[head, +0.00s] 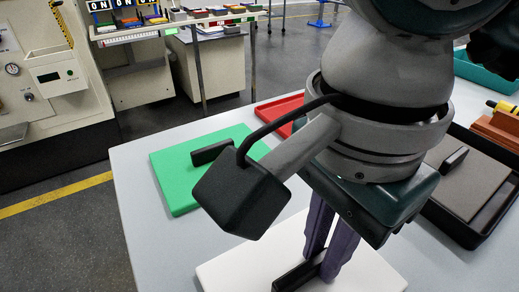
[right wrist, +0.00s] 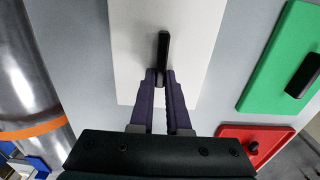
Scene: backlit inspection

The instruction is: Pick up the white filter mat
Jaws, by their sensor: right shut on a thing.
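The white filter mat (head: 235,268) is a flat white slab with a black upright handle (head: 292,277), at the bottom of the head view. It also shows in the right wrist view (right wrist: 195,35), with its handle (right wrist: 163,48) near the middle. My right gripper (head: 318,268) points down over the mat, its purple fingers shut on the handle; the wrist view shows its fingertips (right wrist: 161,76) at the handle's near end. My wrist hides part of the mat in the head view. I cannot tell whether the mat touches the table. My left gripper is not in view.
A green mat (head: 175,190) with a black handle lies to the left on the pale table (head: 135,165). A red tray (head: 275,109) is behind. At right, a grey mat (head: 485,180) lies in a black tray (head: 440,222). A teal bin (head: 485,76) stands behind it.

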